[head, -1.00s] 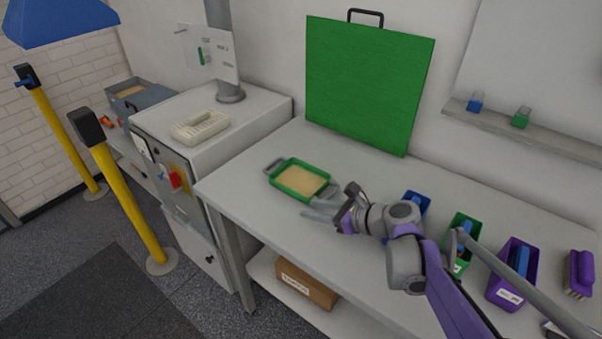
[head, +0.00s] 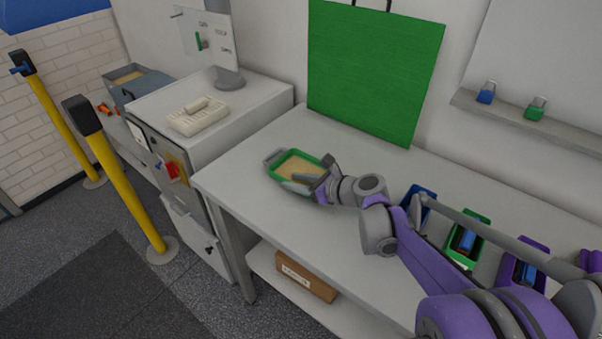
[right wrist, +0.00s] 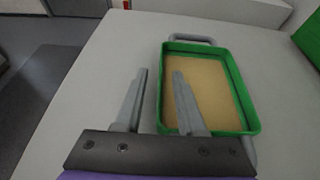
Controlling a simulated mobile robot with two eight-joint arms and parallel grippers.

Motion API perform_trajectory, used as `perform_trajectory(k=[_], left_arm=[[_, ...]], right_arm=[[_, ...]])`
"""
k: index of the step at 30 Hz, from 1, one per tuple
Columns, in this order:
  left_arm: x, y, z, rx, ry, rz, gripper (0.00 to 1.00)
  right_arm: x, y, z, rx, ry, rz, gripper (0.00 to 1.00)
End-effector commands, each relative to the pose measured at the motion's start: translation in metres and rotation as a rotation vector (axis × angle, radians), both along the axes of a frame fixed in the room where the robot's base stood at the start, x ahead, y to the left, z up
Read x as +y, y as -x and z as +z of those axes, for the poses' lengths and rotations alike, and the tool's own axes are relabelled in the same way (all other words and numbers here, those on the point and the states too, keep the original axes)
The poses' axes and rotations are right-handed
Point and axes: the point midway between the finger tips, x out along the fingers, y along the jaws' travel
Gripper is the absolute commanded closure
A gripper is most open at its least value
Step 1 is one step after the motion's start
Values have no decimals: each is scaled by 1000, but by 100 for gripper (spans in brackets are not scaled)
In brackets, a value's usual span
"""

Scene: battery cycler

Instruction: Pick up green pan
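The green pan (head: 281,158) sits on the white table, filled with a flat tan layer, with grey handles at its ends. It also shows in the right wrist view (right wrist: 236,88), right of centre. My right gripper (head: 302,181) is at the pan's near side. The left gripper is not in view.
A green board (head: 375,75) leans on the wall behind the table (head: 240,165). Blue, green (head: 468,240) and purple bins stand at the table's right, partly behind my arm. A white cabinet (head: 200,140) stands left of the table, beside yellow posts (head: 122,180).

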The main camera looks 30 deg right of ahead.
Motion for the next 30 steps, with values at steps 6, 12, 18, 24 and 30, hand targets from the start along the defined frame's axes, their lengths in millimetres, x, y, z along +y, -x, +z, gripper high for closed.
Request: perform_trajectory(k=[6,12,18,24,30], left_arm=[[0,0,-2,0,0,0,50],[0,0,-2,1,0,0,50],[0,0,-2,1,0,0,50],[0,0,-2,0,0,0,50],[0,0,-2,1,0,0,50]], right_arm=[[10,-23,-9,0,0,1,61],[11,-25,-9,0,0,0,61],[11,-25,-9,0,0,0,86],[11,-25,-9,0,0,0,100],[11,-25,-9,0,0,0,100]])
